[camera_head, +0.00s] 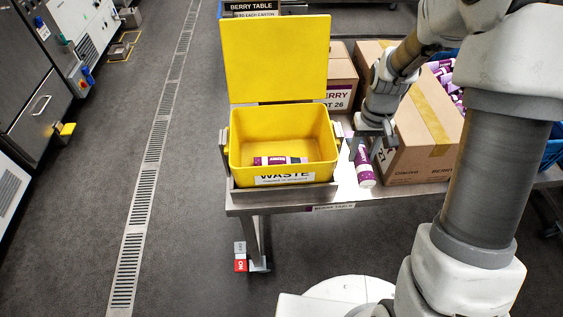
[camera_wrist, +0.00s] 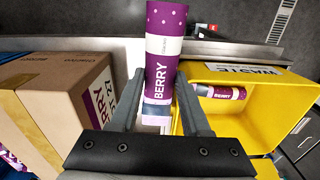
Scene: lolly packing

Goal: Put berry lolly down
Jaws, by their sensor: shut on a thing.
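A purple and white berry lolly (camera_head: 364,166) is at my gripper (camera_head: 370,135), over the metal table (camera_head: 330,190) between the yellow waste bin and a carton. In the wrist view the berry lolly (camera_wrist: 160,60) lies between the two fingers of my gripper (camera_wrist: 157,100), its BERRY label facing the camera. My gripper is shut on it. I cannot tell whether the lolly touches the tabletop.
The open yellow waste bin (camera_head: 285,122) stands left of the gripper with another purple lolly (camera_head: 277,161) inside; its lid is up. A cardboard carton (camera_head: 415,135) stands close on the right. Another carton (camera_head: 342,85) is behind. Little bare tabletop shows between them.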

